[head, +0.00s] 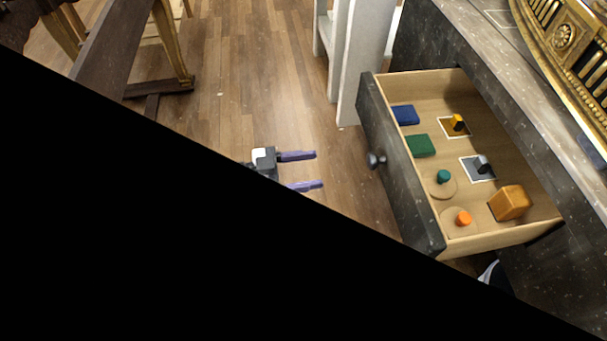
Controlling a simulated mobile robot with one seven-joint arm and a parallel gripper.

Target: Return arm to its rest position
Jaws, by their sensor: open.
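My gripper (305,171) is in the middle of the head view, over the wooden floor. Its two purple fingers are apart and point right, with nothing between them. It is to the left of the open drawer (401,162) and apart from its dark front and round knob (376,160). The rest of my arm is hidden by the large black area that fills the lower left of the view.
The drawer holds a blue block (405,115), a green block (420,146), an orange-brown block (510,203) and several small pieces. A dark console (470,45) stands right. A white post (360,60) stands behind the drawer, wooden furniture (160,88) upper left. Floor (255,75) between is clear.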

